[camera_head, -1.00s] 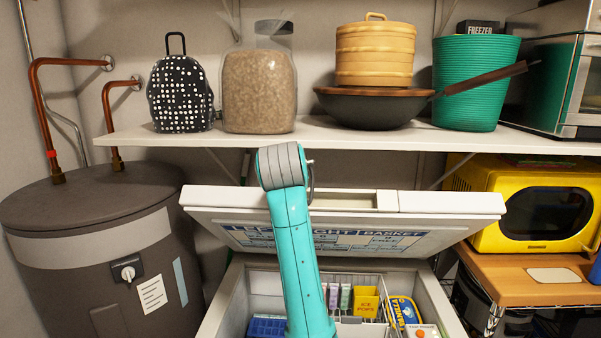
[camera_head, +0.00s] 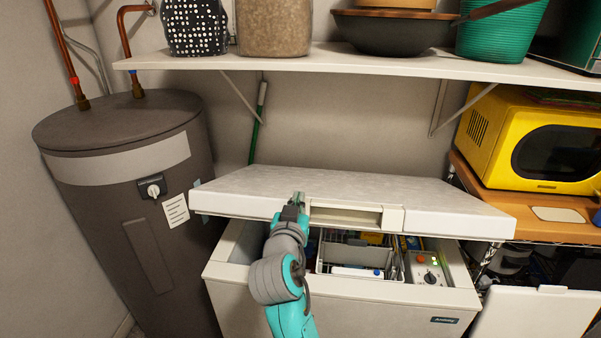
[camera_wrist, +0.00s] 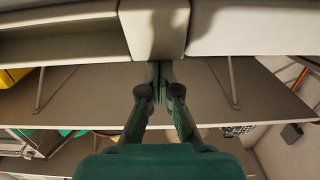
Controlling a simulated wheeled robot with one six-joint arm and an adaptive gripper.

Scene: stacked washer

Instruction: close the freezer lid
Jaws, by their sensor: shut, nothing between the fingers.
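The freezer lid (camera_head: 370,188) is a white slab, partly open. Its front edge hangs above the white freezer body (camera_head: 350,303), with a gap that shows the inside. A recessed handle (camera_head: 345,213) runs along the lid's front edge. My gripper (camera_head: 298,199) is shut and empty, with its tips at the lid's front edge, just left of the recess. In the wrist view the closed fingers (camera_wrist: 160,68) reach up to the lid's edge (camera_wrist: 155,28) and overlap it; I cannot tell whether they touch.
Baskets and a control panel (camera_head: 427,268) show inside the freezer. A shelf (camera_head: 350,62) with a wok (camera_head: 392,30) and other goods hangs above the lid. A dark water tank (camera_head: 130,210) stands left, a yellow microwave (camera_head: 535,140) right. A white panel (camera_head: 535,312) lies front right.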

